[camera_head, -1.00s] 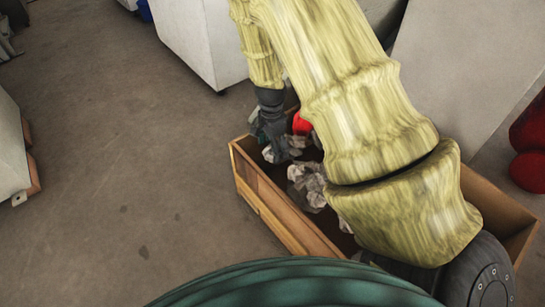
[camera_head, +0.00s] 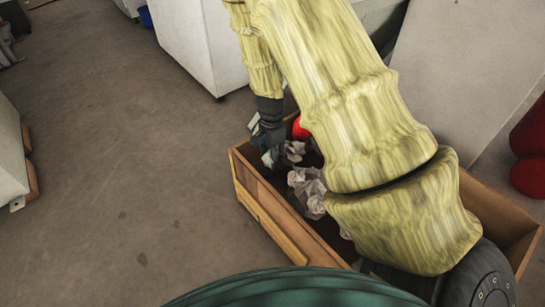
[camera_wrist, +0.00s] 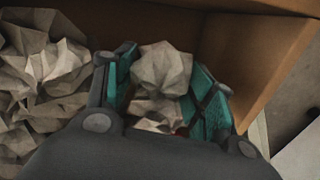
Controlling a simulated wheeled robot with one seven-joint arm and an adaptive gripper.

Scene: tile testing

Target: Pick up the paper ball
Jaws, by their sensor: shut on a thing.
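A crumpled grey-white paper ball (camera_wrist: 160,72) sits between the two teal-padded fingers of my gripper (camera_wrist: 165,95) in the wrist view. My gripper is shut on it. In the head view my gripper (camera_head: 268,150) is at the far left end of a wooden box (camera_head: 262,202), inside its walls. More crumpled paper (camera_head: 308,188) lies in the box beside it, and paper (camera_wrist: 40,80) fills the left of the wrist view. My arm covers much of the box.
A red object (camera_head: 299,128) shows at the box's far side. The box wall (camera_wrist: 255,60) is close to the right of my gripper. A white cabinet (camera_head: 195,40) stands behind. Red rounded things (camera_head: 530,150) are at far right.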

